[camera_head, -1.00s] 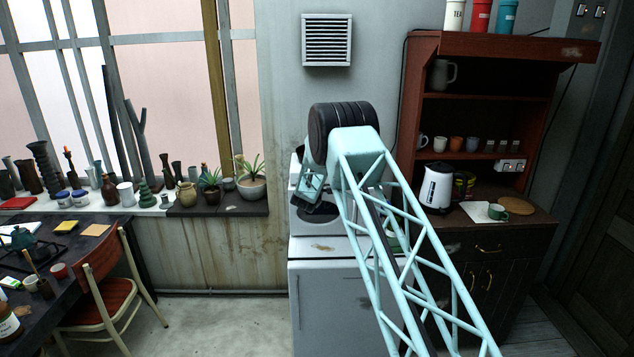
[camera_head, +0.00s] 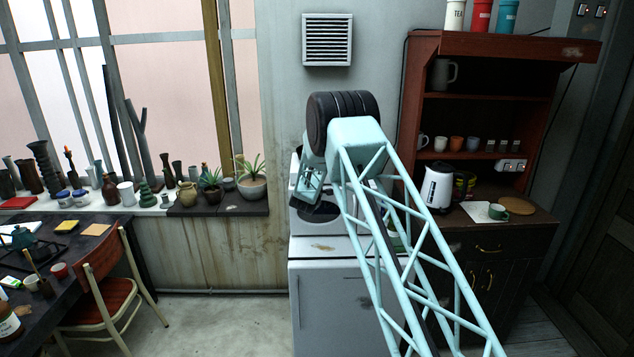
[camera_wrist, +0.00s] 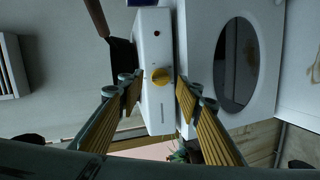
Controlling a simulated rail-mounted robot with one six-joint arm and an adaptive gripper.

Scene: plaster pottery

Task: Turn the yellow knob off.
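The yellow knob (camera_wrist: 160,76) sits on a narrow white panel (camera_wrist: 154,105) in the wrist view. My gripper (camera_wrist: 159,84) is open, with one padded finger to the left of the knob and one to the right. The knob shows between the fingertips, with gaps visible on both sides. I cannot tell how far the tips are from the panel or whether they reach the knob's depth. In the head view, my arm hides the knob and the fingers, and the white appliance (camera_head: 330,256) stands beneath my wrist.
Beside the panel is a white surface with a dark oval (camera_wrist: 236,65). A dark pan-like object with a brown handle (camera_wrist: 96,16) is close to the left finger. A kettle (camera_head: 438,187) stands on the cabinet at right. Potted plants (camera_head: 250,188) line the sill at left.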

